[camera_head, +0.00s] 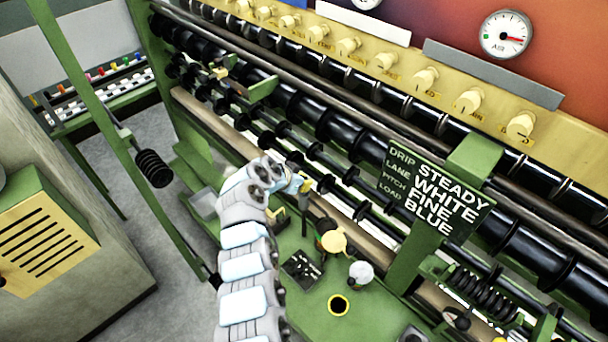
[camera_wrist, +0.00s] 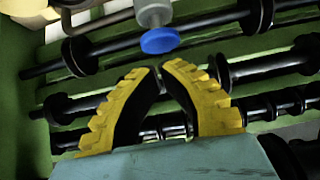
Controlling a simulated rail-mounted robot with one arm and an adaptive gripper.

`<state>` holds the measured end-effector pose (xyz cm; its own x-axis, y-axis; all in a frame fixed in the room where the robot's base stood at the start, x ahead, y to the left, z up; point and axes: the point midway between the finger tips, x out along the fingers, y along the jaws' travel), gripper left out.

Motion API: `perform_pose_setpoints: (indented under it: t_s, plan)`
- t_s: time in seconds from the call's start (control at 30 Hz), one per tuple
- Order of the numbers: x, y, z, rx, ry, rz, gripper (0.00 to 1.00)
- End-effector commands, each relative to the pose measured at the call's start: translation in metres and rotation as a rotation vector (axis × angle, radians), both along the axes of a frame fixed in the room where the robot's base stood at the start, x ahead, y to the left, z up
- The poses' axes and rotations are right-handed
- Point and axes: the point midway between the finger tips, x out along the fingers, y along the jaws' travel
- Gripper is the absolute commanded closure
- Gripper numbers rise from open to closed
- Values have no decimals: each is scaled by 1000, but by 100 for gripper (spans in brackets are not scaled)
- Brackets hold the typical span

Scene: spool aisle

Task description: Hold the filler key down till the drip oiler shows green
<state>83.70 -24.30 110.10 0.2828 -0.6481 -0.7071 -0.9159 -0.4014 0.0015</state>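My gripper (camera_head: 304,184) is at the end of my pale arm, over the green machine bed in the head view. In the wrist view its two yellow, ridged fingers (camera_wrist: 161,68) lean together, tips almost meeting, with nothing seen between them. A blue disc (camera_wrist: 160,41) on a grey stem is just beyond the fingertips, apart from them in the picture; whether it is the filler key I cannot tell. In the head view a pale-yellow-topped fitting (camera_head: 331,240) and a clear-domed fitting (camera_head: 361,274) stand right of my arm. I cannot tell which is the drip oiler. No green indicator is discernible.
A sign (camera_head: 437,190) reads DRIP STEADY, LANE WHITE, PITCH FINE, LOAD BLUE. Long dark rollers (camera_head: 330,110) run behind my gripper. Cream knobs (camera_head: 423,80) line the upper panel beside an AIR gauge (camera_head: 506,35). A dark spring (camera_head: 153,168) hangs at left.

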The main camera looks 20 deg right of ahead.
Motion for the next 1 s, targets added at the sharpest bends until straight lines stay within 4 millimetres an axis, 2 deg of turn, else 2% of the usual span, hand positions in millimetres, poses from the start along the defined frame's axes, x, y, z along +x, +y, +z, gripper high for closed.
perform_pose_setpoints:
  t_s: [0.2,0.67,1.0]
  plan:
    - [0,1,-8,1,-1,1,100]
    - [1,1,-10,1,-3,1,100]
    - [1,1,-27,0,-4,2,100]
